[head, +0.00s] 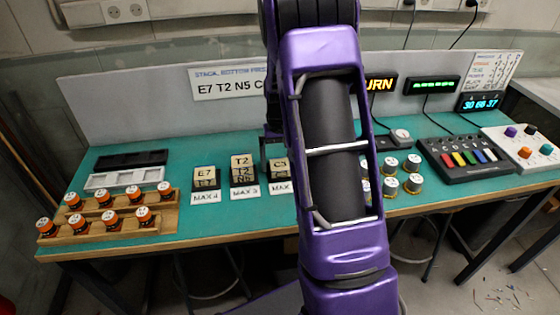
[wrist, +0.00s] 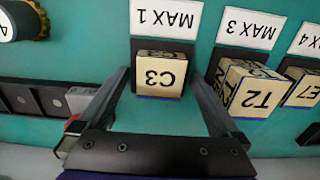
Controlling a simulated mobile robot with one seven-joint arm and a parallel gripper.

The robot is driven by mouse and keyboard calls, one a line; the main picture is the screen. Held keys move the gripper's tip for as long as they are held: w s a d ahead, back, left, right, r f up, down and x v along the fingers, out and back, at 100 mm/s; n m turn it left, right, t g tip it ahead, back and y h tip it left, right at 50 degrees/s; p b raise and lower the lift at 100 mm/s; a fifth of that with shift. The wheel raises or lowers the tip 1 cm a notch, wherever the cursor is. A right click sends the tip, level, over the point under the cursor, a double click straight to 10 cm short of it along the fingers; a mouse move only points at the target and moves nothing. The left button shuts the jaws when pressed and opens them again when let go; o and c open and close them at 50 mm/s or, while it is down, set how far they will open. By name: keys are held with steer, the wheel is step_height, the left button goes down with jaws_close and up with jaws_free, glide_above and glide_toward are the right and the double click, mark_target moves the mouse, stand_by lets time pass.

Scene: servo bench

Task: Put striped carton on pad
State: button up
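I see no carton that is clearly striped. Several tan lettered blocks stand on dark pads with MAX cards. Block C3 (wrist: 160,74) is on the pad (wrist: 160,45) by the MAX 1 card; in the head view block C3 (head: 279,165) is partly behind my arm. A T2 block (wrist: 255,92) tops a stack by the MAX 3 card, also in the head view (head: 242,160). Block E7 (head: 204,173) tops a stack by the MAX 4 card. My gripper (wrist: 159,75) is open, its fingertips apart on either side of C3. My arm mostly hides it in the head view.
Orange-and-white numbered jars (head: 103,197) stand on wooden racks at left, with trays (head: 125,178) behind. Silver-grey jars (head: 391,166) stand right of my arm. A button box (head: 466,157) and a knob box (head: 525,148) are farther right. Green bench surface (head: 225,222) is clear in front.

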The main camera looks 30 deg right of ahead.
mark_target(280, 164)
step_height(280, 164, up, 12)
steer(key=p, duration=0.1)
steer(key=shift+r, duration=0.15)
stand_by(0.5)
stand_by(0.3)
